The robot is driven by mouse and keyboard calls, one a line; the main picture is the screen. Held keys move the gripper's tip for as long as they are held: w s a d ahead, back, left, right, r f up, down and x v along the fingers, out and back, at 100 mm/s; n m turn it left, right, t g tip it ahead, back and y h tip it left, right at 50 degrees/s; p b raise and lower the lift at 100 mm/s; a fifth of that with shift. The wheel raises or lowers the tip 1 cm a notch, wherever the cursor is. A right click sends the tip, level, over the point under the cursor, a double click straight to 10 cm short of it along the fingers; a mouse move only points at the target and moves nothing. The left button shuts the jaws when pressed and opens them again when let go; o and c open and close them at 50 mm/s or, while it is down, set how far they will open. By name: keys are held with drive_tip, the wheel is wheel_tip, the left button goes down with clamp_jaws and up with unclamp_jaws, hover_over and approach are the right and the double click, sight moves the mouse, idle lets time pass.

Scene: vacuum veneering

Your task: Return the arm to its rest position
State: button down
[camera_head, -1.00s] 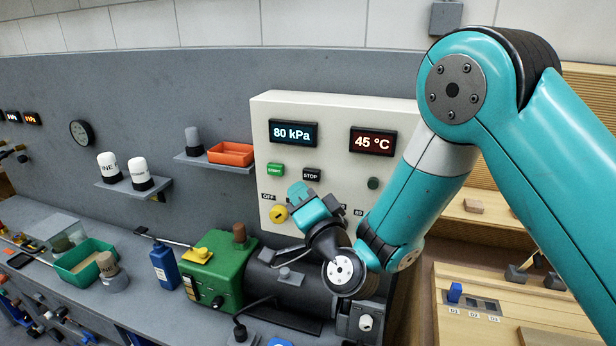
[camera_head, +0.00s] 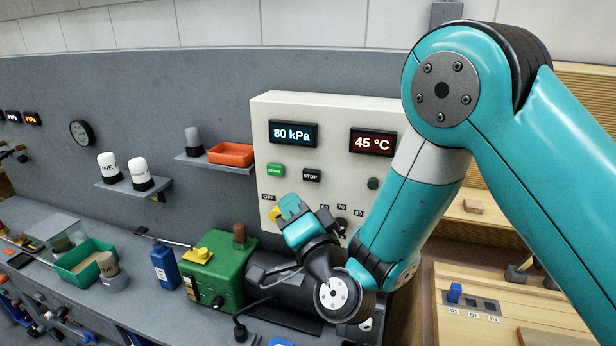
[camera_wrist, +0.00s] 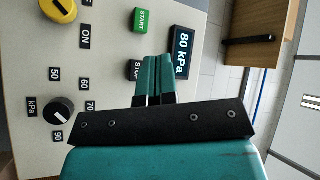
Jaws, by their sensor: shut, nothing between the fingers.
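My arm reaches in from the right in the head view, and its teal wrist is in front of the lower part of the white control panel (camera_head: 340,115). In the wrist view my gripper (camera_wrist: 154,62) is shut and empty, its two teal fingers side by side in front of the panel (camera_wrist: 110,60). The fingertips are hidden in the head view. The panel carries a yellow knob (camera_wrist: 58,8), a black kPa knob (camera_wrist: 58,110), a green START button (camera_wrist: 144,20) and a STOP button (camera_wrist: 134,69). Its displays read 80 kPa (camera_head: 293,133) and 45 °C (camera_head: 372,142).
A shelf with an orange tray (camera_head: 231,154) is left of the panel. A wooden bench (camera_head: 465,330) lies at the right. Space above the panel looks free.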

drive_tip(key=s+r+n+g+y, duration=0.45)
drive_tip(key=s+n+g, duration=0.25)
drive_tip(key=n+g, duration=0.35)
drive_tip(key=s+d+n+g+h, duration=0.3)
drive_tip(key=s+d+g+h, duration=0.5)
drive_tip(key=s+d, duration=0.8)
drive_tip(key=shift+s+f+h, duration=0.3)
drive_tip(key=shift+s+h, duration=0.05)
drive_tip(key=shift+s, duration=0.7)
idle(0.9)
